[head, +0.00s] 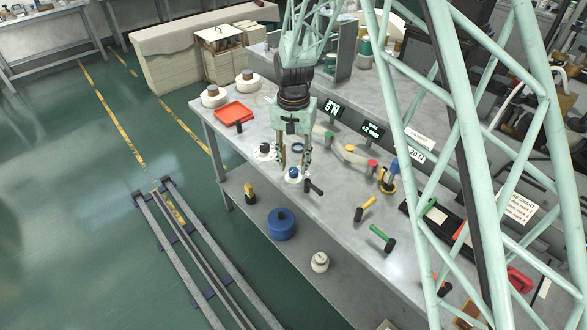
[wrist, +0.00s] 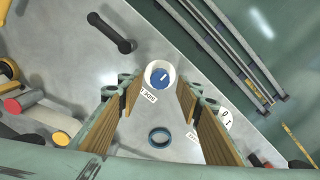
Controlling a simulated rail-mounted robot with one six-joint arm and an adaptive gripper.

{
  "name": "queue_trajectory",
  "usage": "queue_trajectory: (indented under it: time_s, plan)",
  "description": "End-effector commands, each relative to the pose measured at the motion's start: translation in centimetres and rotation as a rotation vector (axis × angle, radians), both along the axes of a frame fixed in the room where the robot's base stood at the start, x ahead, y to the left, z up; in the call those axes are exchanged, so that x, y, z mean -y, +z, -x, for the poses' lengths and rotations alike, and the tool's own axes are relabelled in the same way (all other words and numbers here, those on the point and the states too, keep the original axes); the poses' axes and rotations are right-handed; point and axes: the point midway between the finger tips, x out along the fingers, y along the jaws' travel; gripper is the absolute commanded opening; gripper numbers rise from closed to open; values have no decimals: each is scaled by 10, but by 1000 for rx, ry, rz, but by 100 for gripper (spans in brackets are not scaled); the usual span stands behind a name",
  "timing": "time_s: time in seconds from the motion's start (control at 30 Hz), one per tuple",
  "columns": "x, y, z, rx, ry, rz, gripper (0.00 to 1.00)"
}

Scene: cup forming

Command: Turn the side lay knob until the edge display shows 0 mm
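A blue knob with a white pointer line stands on a round white dial (head: 293,180) on the grey bench, and the knob also shows in the wrist view (wrist: 160,77). A small label (wrist: 148,96) lies beside it, too small to read surely. My gripper (head: 295,163) points down over the knob, its wood-coloured fingers open and apart. In the wrist view the knob shows between and beyond the fingertips (wrist: 160,100), with nothing held. The edge display (head: 372,130) appears to read +2 mm. Another display (head: 332,107) reads 5 N.
A black-handled lever (head: 314,187) lies close right of the knob. A dark blue ring (wrist: 159,137) and a second white dial (head: 265,151) are near the gripper. A red tray (head: 233,113) stands at the bench's left. Coloured-handled tools lie to the right.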

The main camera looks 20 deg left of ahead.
Motion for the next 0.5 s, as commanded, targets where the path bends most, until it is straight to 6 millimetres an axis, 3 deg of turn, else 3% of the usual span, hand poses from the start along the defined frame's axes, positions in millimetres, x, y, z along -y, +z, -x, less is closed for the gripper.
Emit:
queue_trajectory:
  time_s: [0.2, 0.5]
  plan:
    - [0, -16, 0, 0, 0, 0, 33]
    - [0, -20, 0, 0, 0, 0, 33]
